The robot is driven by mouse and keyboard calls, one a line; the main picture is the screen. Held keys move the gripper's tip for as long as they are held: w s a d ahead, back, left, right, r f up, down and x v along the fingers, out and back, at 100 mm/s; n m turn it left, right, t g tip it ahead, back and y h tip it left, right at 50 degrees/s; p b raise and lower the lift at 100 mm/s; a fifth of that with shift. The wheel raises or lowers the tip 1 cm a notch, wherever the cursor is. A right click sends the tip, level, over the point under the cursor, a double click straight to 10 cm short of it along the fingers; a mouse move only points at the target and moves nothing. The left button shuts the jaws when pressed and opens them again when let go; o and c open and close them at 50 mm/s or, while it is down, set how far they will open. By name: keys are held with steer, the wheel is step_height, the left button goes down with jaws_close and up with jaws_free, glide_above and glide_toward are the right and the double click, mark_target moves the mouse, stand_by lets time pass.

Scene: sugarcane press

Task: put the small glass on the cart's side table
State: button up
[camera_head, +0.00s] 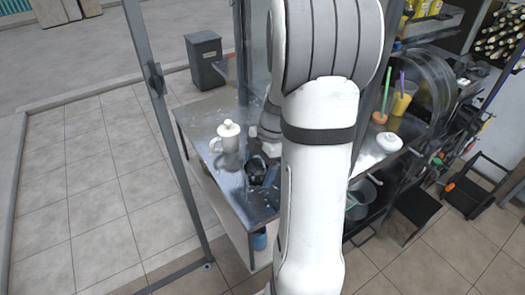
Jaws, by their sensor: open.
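The cart's side table (196,120) is a grey metal top left of my arm. A white lidded mug (228,137) stands upright on it. My gripper (257,176) is dark and low over the table top, right of and nearer than the mug. It is open; its fingers are small and partly lost against dark shapes there. I cannot make out the small glass for certain; it may be hidden by my arm or gripper.
A clear cup with yellow drink and straw (402,99) and a white lidded bowl (389,142) stand on the cart's right counter. A metal post (166,120) rises along the table's left side. A grey bin (205,62) stands behind. Tiled floor at left is clear.

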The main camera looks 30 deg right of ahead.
steer(key=b+v, duration=0.1)
steer(key=v, duration=1)
steer(key=s+a+m+t+h, duration=0.3)
steer(key=s+a+m, duration=0.9)
steer(key=a+m, duration=0.4)
steer(key=shift+s+r+m, duration=0.2)
steer(key=shift+s+m, duration=0.2)
steer(key=shift+m, duration=0.8)
